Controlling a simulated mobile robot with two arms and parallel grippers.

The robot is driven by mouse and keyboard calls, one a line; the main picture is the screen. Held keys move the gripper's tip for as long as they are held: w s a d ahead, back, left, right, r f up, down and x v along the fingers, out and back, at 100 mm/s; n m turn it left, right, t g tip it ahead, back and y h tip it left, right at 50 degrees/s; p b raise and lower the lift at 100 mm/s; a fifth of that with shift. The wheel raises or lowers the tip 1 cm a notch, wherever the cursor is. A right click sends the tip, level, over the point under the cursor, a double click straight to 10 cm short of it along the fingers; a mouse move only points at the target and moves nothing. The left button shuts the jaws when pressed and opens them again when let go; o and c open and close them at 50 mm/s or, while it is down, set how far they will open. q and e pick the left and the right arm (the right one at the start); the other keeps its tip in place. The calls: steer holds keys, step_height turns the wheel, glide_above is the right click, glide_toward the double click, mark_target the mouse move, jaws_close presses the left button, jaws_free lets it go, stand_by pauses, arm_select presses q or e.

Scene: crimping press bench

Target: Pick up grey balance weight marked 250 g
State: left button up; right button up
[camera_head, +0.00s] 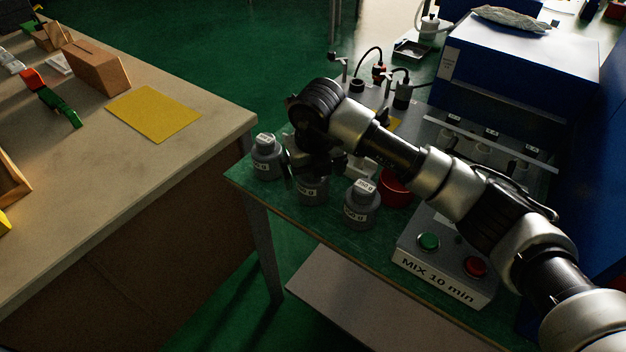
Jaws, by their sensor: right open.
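Three grey balance weights with white labels stand upright near the left corner of the green bench. One is at the left (265,160), one in the middle (312,191) and one at the right (361,209). Contact cannot be told, and the gripper hides part of the weight. My left gripper is not in view.
A red round container (396,190) stands behind the right weight. A "MIX 10 min" button box (445,262) is at the front right. A blue machine (515,65) stands behind. A separate table (150,170) lies left, across a gap.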

steer(key=shift+c, duration=0.4)
steer(key=shift+r, duration=0.1)
steer(key=c, duration=1)
